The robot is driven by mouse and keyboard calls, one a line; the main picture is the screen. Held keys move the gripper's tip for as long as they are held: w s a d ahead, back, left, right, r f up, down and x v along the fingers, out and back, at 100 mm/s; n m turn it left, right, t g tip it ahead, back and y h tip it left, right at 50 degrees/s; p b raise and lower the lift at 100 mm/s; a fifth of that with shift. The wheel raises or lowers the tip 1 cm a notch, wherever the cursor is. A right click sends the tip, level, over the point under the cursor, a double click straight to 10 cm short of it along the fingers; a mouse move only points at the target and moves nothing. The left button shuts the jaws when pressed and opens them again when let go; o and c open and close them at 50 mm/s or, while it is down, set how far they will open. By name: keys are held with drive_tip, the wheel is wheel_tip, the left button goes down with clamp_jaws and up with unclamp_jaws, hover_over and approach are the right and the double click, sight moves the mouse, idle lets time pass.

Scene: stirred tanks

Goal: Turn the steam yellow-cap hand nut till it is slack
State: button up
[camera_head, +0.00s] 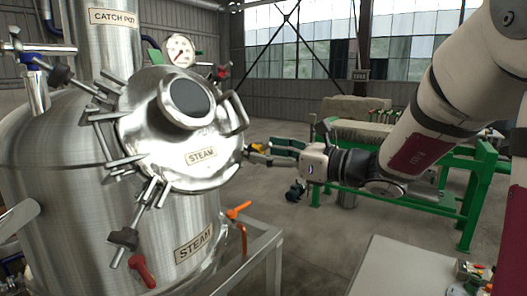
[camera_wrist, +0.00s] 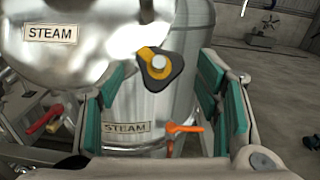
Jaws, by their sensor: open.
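The steam tank's round lid (camera_head: 185,135) carries a STEAM label and is shut against the steel tank (camera_head: 90,190). The yellow-cap hand nut (camera_wrist: 157,66) shows in the wrist view as a dark three-lobed knob with a yellow part and a pale round centre. It is at the lid's right edge; in the head view only a bit of yellow (camera_head: 256,147) shows, partly hidden by the fingers. My gripper (camera_head: 272,152) reaches in from the right. In the wrist view its teal-padded fingers (camera_wrist: 165,88) are apart, with the nut between and beyond them. I see no contact.
Several other clamp bolts (camera_head: 108,90) ring the lid's left side. A lid handle (camera_head: 236,112) is near the fingers. An orange lever (camera_head: 238,210) stands below, and it also shows in the wrist view (camera_wrist: 184,128). A green-framed bench (camera_head: 465,200) stands behind my arm.

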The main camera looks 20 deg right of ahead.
drive_tip(key=shift+w+a, duration=0.4)
drive_tip(key=shift+w, duration=0.05)
drive_tip(key=c, duration=1.2)
